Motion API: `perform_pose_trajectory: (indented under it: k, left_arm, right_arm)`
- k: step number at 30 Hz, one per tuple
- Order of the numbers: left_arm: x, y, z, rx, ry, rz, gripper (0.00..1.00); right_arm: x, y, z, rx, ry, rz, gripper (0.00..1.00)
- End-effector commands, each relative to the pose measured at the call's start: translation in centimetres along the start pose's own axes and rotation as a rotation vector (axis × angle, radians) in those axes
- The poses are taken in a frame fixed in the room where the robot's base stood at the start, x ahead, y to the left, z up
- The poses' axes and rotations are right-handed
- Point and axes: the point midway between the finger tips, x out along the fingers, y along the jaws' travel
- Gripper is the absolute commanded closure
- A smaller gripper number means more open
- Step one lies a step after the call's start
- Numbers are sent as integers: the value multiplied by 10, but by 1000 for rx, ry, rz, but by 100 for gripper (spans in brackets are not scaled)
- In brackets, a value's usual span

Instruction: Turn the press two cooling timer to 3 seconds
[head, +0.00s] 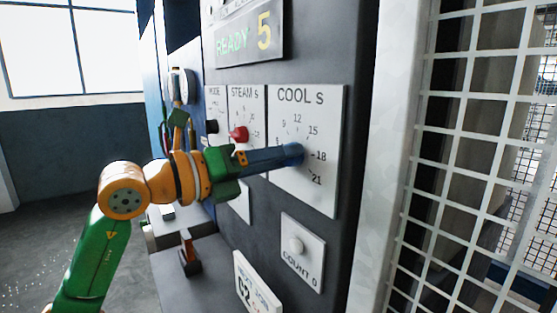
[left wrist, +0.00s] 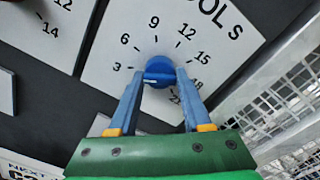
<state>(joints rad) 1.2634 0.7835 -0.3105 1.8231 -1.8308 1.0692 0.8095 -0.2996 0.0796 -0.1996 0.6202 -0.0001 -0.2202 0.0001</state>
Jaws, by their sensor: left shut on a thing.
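The cooling timer panel (head: 318,197), labelled COOL S, is a white plate on the dark press front, with numbers up to 21 in the head view. It also shows in the left wrist view (left wrist: 103,62). Its round blue knob (left wrist: 159,68) sits in the middle of the number ring. My left gripper (head: 289,156) is shut on the knob, one blue finger on each side. A short white mark shows on the knob's lower left part in the left wrist view; the number it points at is hard to tell. My right gripper is not in view.
Left of it is a STEAM S panel with a red knob (head: 239,134) and a MODE panel with a black knob (head: 211,127). Below is a COUNT 0 panel (head: 302,268). A display (head: 248,38) reads READY 5. A white mesh guard (head: 480,130) stands at right.

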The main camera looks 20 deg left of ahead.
Motion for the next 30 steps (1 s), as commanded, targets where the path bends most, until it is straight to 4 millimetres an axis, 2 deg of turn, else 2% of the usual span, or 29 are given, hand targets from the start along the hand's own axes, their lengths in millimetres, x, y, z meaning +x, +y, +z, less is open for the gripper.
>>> perform_pose_trajectory:
  k: [17, 18, 21, 30]
  left_arm:
    - [0, -1, 1, -34, -4, -2, 100]
    - [0, -1, 1, -34, -4, -2, 46]
    - [0, -1, 1, -34, -3, -2, 23]
    - [-3, 1, 0, -33, -2, 0, 23]
  right_arm:
    - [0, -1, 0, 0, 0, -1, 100]
    - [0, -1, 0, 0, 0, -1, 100]
    - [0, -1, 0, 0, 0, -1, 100]
    - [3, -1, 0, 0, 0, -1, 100]
